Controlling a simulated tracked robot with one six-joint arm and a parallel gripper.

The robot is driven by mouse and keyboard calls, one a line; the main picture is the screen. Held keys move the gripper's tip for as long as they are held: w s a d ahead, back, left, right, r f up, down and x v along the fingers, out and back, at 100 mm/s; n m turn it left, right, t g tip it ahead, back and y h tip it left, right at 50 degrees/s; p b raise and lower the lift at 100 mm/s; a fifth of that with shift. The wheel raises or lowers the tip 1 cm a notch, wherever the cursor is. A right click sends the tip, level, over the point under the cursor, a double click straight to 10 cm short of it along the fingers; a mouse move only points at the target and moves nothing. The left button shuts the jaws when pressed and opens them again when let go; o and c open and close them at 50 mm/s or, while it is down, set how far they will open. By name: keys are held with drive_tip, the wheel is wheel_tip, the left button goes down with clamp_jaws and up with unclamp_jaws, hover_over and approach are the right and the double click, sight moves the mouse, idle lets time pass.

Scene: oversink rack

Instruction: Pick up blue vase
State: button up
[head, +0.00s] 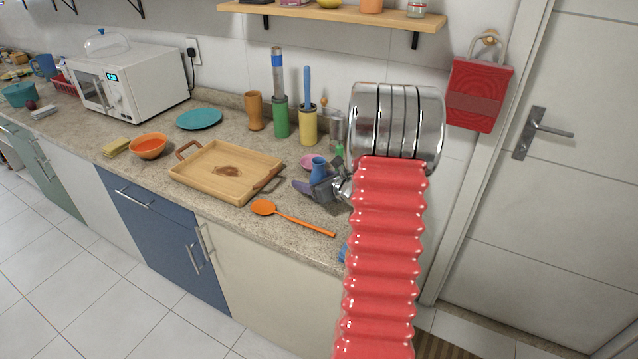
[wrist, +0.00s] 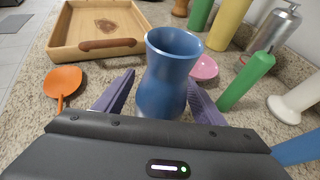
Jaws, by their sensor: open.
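The blue vase (wrist: 168,72) stands upright in the wrist view, with a flared rim and a narrower neck. My gripper (wrist: 160,98) is open, with one purple finger on each side of the vase. The vase's lower part is hidden behind the gripper body, and I cannot tell whether the fingers touch it. In the head view the vase (head: 318,168) shows small on the counter beside my gripper (head: 318,187), partly hidden by it. My red arm covers the area to its right.
A wooden tray (head: 193,174) with brown handles lies left of the vase. An orange spoon (head: 290,218) lies in front. A pink bowl (wrist: 205,69), a green bottle (wrist: 246,82) and a silver dispenser (wrist: 276,30) stand close behind and to the right.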

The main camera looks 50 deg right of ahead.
drive_tip(key=shift+c, duration=0.6)
drive_tip(key=c, duration=1.1)
drive_tip(key=shift+r, duration=0.1)
drive_tip(key=shift+c, duration=0.2)
wheel_tip(320, 180, up, 10)
